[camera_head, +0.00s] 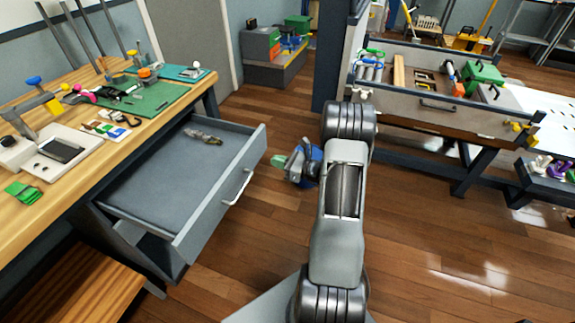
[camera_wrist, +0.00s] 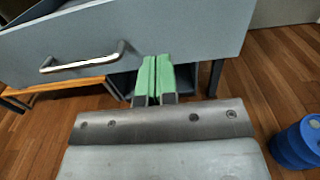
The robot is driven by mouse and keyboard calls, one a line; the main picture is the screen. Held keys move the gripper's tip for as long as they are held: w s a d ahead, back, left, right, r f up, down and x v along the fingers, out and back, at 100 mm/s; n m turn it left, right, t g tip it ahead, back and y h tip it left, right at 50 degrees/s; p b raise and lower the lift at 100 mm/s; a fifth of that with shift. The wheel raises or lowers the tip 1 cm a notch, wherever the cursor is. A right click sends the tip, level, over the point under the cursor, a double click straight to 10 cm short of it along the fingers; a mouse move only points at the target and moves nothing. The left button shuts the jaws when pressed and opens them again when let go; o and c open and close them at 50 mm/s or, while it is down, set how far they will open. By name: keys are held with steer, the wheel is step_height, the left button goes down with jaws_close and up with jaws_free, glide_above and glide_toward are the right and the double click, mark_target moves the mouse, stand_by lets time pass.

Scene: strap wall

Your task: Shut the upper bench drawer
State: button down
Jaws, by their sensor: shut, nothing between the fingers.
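The upper bench drawer (camera_head: 215,208) is pulled far out from under the wooden bench on the left. It is grey with a silver bar handle (camera_head: 238,187) on its front, and a small tool-like item (camera_head: 203,137) lies inside. In the wrist view the drawer front (camera_wrist: 190,30) fills the top, with its handle (camera_wrist: 85,62) to the left. My gripper (camera_head: 279,161) is to the right of the drawer front in the head view. Its green fingertips (camera_wrist: 154,68) are together and empty, at the lower edge of the drawer front; I cannot tell whether they touch it.
The wooden bench top (camera_head: 160,100) holds a green mat (camera_head: 155,100), tools and small parts. A wooden stool-like surface (camera_head: 70,295) is low at the left. A blue cylinder (camera_wrist: 298,143) shows at the right of the wrist view. Another bench (camera_head: 440,110) stands right; wood floor lies between.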

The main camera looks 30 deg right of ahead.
mark_target(252, 154)
steer(key=x, duration=0.7)
steer(key=shift+w+a+b, duration=0.2)
steer(key=shift+w+b, duration=0.05)
steer(key=shift+b, duration=0.05)
